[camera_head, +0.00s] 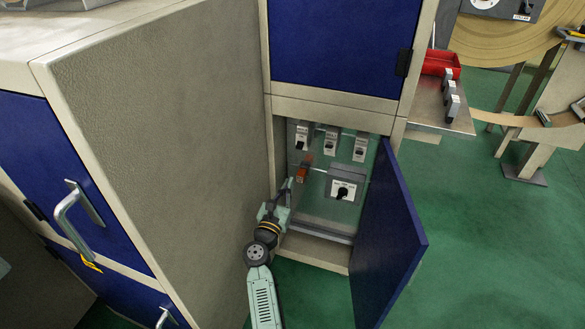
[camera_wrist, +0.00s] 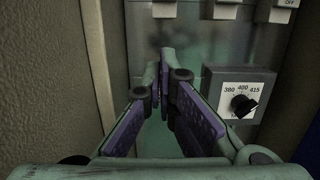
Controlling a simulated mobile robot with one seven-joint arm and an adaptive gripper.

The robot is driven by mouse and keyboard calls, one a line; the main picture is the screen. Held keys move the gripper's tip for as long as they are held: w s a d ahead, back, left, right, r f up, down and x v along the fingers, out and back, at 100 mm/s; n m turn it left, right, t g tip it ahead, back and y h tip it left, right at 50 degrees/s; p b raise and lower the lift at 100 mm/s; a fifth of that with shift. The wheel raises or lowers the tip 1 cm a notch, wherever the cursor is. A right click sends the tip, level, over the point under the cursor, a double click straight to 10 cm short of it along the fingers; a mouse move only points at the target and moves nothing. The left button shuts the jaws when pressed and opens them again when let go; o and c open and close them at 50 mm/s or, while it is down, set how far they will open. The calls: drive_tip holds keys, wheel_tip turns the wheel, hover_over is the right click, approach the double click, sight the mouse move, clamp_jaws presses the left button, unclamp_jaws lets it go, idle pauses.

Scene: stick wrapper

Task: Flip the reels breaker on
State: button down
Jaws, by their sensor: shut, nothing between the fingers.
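A row of three breakers sits on the grey panel (camera_head: 316,206) inside the open lower cabinet: left (camera_head: 301,138), middle (camera_head: 331,142) and right (camera_head: 360,147). Their name labels are too small to read, so I cannot tell which is the reels breaker. In the wrist view only the lower parts of the left (camera_wrist: 164,9), middle (camera_wrist: 226,9) and right (camera_wrist: 285,9) breakers show; the right one reads OFF. My gripper (camera_head: 289,183) is at the left of the cabinet opening, below the breakers. In the wrist view its fingertips (camera_wrist: 161,60) are together, empty, apart from the breakers.
A rotary selector (camera_head: 343,191) marked 380, 400, 415 is right of my gripper; it also shows in the wrist view (camera_wrist: 242,103). A small orange part (camera_head: 303,173) is below the left breaker. The blue door (camera_head: 390,240) stands open at right. A cabinet wall (camera_head: 170,120) bounds the left.

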sight(300, 146)
drive_tip(key=x, duration=1)
drive_tip(key=r+p, duration=0.1)
drive_tip(key=s+r+p, duration=0.2)
drive_tip(key=shift+a+r, duration=0.2)
drive_tip(key=shift+a, duration=0.15)
